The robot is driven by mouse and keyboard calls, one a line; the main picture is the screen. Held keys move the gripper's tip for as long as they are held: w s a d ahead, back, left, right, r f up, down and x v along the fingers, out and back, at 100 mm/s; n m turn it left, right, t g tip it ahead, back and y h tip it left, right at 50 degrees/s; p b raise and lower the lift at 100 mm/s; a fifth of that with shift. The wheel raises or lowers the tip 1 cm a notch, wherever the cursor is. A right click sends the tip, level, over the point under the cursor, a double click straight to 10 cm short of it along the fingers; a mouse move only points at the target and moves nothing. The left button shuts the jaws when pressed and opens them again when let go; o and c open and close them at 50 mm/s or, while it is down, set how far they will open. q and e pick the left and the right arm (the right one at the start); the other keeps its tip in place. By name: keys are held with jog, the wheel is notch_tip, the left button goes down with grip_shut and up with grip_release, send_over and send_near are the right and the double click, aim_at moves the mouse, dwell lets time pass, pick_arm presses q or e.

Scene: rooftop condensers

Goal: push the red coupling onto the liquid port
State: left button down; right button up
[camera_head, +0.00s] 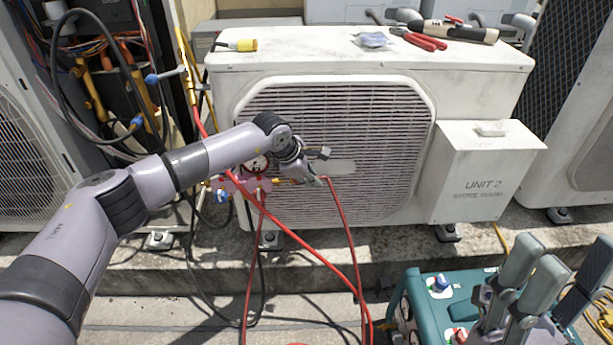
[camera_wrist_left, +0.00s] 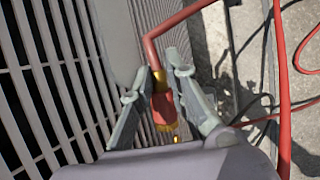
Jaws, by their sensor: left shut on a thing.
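My left gripper (camera_head: 318,180) is in front of the condenser's fan grille, and its fingers also show in the left wrist view (camera_wrist_left: 158,80). It is shut on the red coupling (camera_wrist_left: 164,108), which has brass-coloured ends and a red hose bending away from its upper end. In the head view the coupling is too small and covered to make out clearly. I cannot pick out the liquid port in either view. My right gripper (camera_head: 555,265) is at the lower right, with its grey fingers spread apart and nothing seen between them.
The white condenser marked UNIT 2 (camera_head: 485,185) fills the middle. A gauge manifold (camera_head: 256,165) hangs before its grille, with red hoses (camera_head: 345,225) trailing down. Pliers (camera_head: 420,40) lie on top. A teal machine (camera_head: 432,290) stands at the lower right. An open wiring cabinet is at left.

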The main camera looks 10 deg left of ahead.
pick_arm(q)
jog(key=shift+w+d, duration=0.15)
jog(key=shift+d, duration=0.4)
jog(key=shift+w+d, duration=0.15)
jog(key=shift+d, duration=0.4)
jog(key=c, duration=2.1)
grip_release()
grip_shut()
